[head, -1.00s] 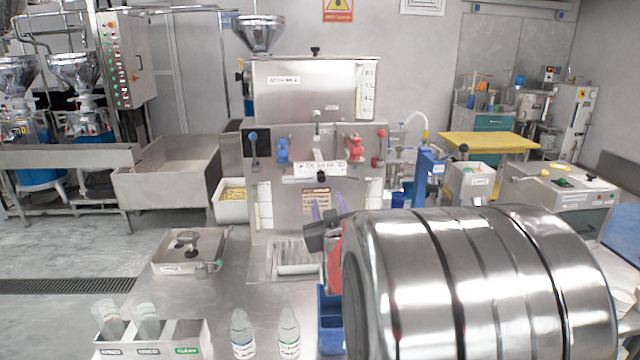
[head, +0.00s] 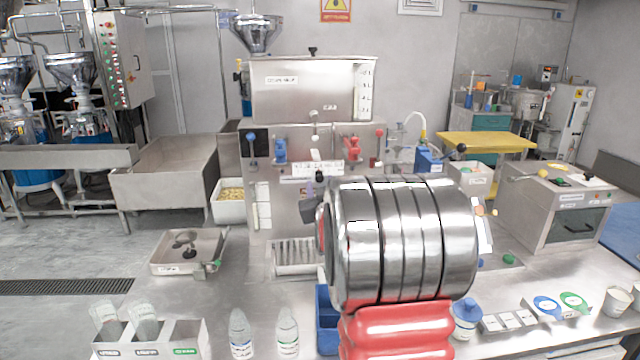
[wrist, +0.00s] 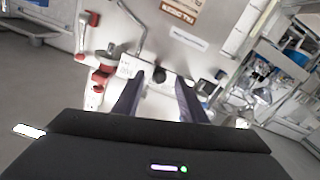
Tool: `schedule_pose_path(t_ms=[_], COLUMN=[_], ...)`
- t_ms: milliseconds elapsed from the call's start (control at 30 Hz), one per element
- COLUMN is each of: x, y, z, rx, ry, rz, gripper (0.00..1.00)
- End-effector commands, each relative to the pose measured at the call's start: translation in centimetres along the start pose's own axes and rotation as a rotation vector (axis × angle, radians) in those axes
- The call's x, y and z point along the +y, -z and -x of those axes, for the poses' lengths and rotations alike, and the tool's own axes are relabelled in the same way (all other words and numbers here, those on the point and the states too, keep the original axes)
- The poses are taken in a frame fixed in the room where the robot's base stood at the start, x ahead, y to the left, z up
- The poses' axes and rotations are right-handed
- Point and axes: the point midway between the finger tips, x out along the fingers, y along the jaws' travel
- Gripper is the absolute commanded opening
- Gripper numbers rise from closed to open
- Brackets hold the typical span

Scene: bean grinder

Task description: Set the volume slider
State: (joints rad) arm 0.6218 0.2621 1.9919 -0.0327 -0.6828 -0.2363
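The steel grinder machine (head: 268,92) stands at the centre of the bench. A pale label strip with a scale (head: 312,168) crosses its front, and a dark knob (wrist: 160,73) shows in the wrist view; it looks like the volume slider, though I cannot be sure. My gripper (head: 310,192) is in front of the machine just below the strip, partly hidden by my arm. In the wrist view my gripper (wrist: 160,80) has its two purple fingers apart, with the knob seen between their tips. I cannot tell whether they touch it.
A red-handled valve (head: 352,150) and a blue one (head: 281,150) sit on the machine front above the strip. A metal tray (head: 188,252) lies left on the bench. Bottles (head: 287,332) and a bag holder (head: 185,338) stand at the front. A grey box device (head: 565,210) stands right.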

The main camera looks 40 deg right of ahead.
Motion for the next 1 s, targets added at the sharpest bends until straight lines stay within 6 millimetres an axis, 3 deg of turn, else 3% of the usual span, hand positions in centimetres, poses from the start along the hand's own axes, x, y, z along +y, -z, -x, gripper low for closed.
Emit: schedule_pose_path(t_ms=[200, 567, 1000], x=[0.0, -0.1, -0.1], y=[0.0, 0.1, 0.1], z=[-1.9, -2.2, -2.1], rx=[0.001, 0.001, 0.001], ry=[0.0, 0.001, 0.001], rz=[0.0, 0.0, 0.0], gripper=[0.38, 0.38, 0.07])
